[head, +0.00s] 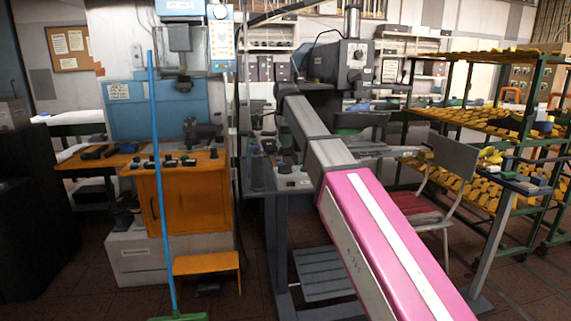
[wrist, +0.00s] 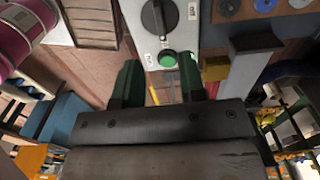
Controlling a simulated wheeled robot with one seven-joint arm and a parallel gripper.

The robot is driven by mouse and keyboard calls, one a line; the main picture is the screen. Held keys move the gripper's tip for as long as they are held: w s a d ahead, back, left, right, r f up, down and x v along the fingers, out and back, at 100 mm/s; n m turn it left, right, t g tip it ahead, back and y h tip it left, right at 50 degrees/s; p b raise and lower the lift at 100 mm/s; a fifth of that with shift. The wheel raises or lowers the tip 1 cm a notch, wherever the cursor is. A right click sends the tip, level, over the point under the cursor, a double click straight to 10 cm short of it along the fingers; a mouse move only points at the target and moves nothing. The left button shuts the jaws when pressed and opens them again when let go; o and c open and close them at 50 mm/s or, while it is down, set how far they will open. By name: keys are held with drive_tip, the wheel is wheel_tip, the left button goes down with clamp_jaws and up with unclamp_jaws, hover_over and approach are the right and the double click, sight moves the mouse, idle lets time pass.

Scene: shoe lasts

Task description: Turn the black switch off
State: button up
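The black switch (wrist: 158,17) is a round rotary knob with a pale mark on it, at the top middle of the wrist view. It sits on a light grey panel (wrist: 178,38), above a round green button (wrist: 167,59). My gripper (wrist: 159,68) is open, its two dark green fingers apart with nothing held between them. In the picture the fingertips lie lower than the switch, on either side of the green button. I cannot tell how far they are from the panel. In the head view my gripper is hidden behind my arm, and I cannot make out the switch.
A grey machine (head: 342,62) stands behind my arm. An orange workbench (head: 190,200) with a blue broom (head: 157,150) before it is at the left. A red-seated chair (head: 412,202) and a green-framed rack (head: 480,110) stand at the right. Some floor is clear.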

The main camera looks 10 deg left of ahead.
sight(285, 168)
wheel_tip(285, 168, down, 9)
drive_tip(key=shift+f, duration=0.2)
idle(0.3)
clamp_jaws()
